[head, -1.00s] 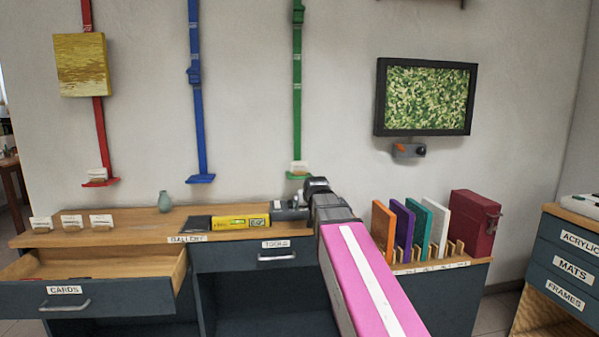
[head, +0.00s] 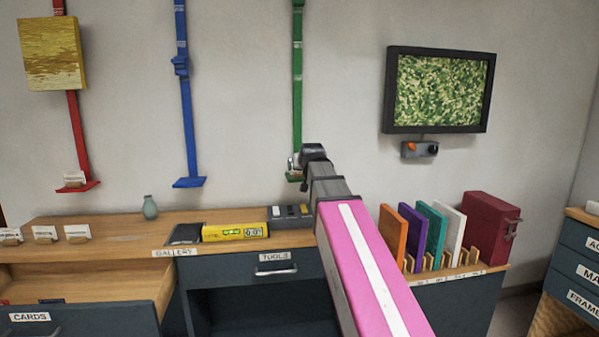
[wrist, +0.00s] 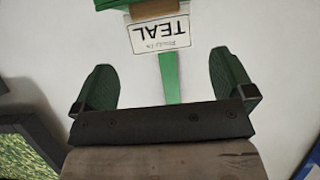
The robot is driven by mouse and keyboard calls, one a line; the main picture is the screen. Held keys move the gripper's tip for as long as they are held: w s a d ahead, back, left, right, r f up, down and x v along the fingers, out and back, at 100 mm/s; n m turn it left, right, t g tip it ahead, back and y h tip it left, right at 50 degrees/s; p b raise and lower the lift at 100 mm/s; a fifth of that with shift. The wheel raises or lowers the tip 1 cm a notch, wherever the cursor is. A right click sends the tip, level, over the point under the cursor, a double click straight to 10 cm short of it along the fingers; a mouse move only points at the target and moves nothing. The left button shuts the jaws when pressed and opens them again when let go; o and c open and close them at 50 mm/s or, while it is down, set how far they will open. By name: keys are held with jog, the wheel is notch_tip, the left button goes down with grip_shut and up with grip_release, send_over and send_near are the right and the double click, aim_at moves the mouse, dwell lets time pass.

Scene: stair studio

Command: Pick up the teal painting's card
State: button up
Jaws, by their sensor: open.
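The teal painting's card (wrist: 160,34) is white and reads TEAL, upside down in the wrist view. It stands in a small wooden holder (wrist: 154,8) on the green ledge (head: 294,178) at the foot of the green strap. My gripper (wrist: 163,82) is open and empty, its two dark green fingers apart. The card shows beyond the fingertips, roughly in line with the gap between them. In the head view my gripper (head: 294,163) is at the green ledge and hides the card. A teal panel (head: 431,228) stands in the rack at the right.
The desk (head: 110,222) below holds a vase (head: 150,207), several small cards and a yellow level (head: 235,231). The CARDS drawer (head: 80,315) is pulled open. A framed green picture (head: 440,90) hangs on the right; a grey box (head: 420,149) is beneath it.

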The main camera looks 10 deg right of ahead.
jog(key=x, duration=1)
jog(key=shift+w+d+r, duration=0.1)
jog(key=shift+w, duration=0.3)
jog(key=shift+s, duration=0.1)
jog(key=c, duration=0.6)
